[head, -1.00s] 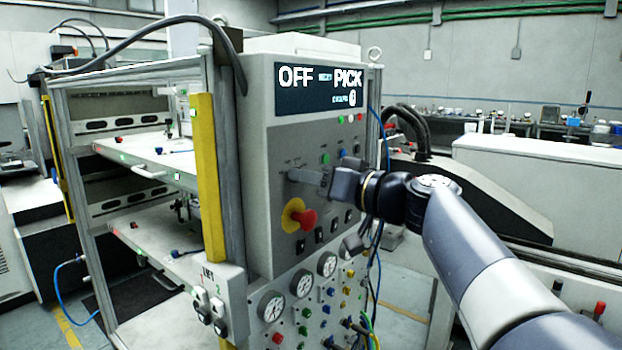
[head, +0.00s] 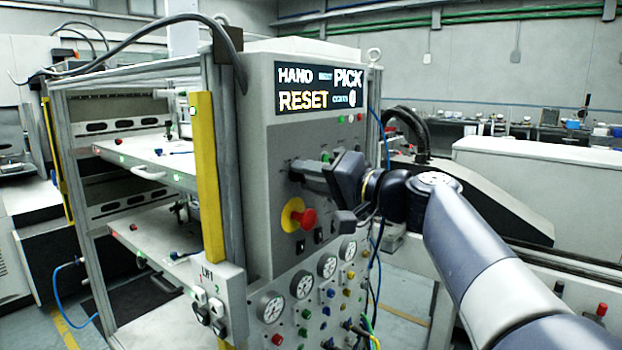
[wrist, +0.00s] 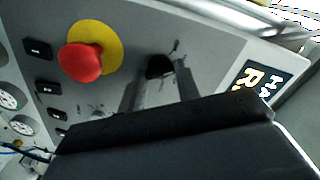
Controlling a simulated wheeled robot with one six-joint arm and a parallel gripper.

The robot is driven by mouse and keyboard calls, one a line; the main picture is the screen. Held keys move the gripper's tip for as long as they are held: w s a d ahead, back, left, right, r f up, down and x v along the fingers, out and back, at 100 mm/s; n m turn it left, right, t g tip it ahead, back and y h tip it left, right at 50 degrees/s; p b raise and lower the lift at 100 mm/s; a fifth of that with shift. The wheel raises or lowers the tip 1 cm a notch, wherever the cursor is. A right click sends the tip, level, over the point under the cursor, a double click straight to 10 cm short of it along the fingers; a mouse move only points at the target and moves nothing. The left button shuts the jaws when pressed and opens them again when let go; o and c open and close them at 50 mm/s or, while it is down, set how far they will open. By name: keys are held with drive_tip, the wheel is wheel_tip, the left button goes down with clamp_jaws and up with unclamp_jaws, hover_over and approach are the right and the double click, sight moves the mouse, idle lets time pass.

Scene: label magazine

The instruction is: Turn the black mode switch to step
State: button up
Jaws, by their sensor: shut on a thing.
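The black mode switch (wrist: 158,66) shows in the wrist view as a dark knob on the grey panel, between my two fingers. My gripper (wrist: 157,78) is shut on it, with a finger on either side. The display (head: 320,88) above reads HAND, PICK and RESET. The small markings around the switch are too blurred to read.
A red emergency stop on a yellow disc (head: 299,216) sits just below my fingers. Small black rockers, round gauges (head: 300,286) and coloured ports fill the panel below. A yellow guard post (head: 209,180) stands to the left. The space right of my arm holds other machines.

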drive_tip(key=m+p, duration=0.1)
drive_tip(key=m, duration=0.4)
drive_tip(key=shift+r+m, duration=0.1)
drive_tip(key=shift+m, duration=0.2)
drive_tip(key=m+p, duration=0.2)
drive_tip(key=m, duration=0.2)
drive_tip(key=shift+m, duration=0.4)
drive_tip(key=shift+m+p, duration=0.3)
drive_tip(key=o, duration=1)
drive_tip(key=shift+c, duration=0.2)
drive_tip(key=shift+d, duration=0.1)
drive_tip(key=b+v, duration=0.1)
drive_tip(key=v, duration=0.9)
drive_tip(key=shift+s+d, duration=0.2)
drive_tip(key=shift+s, duration=0.1)
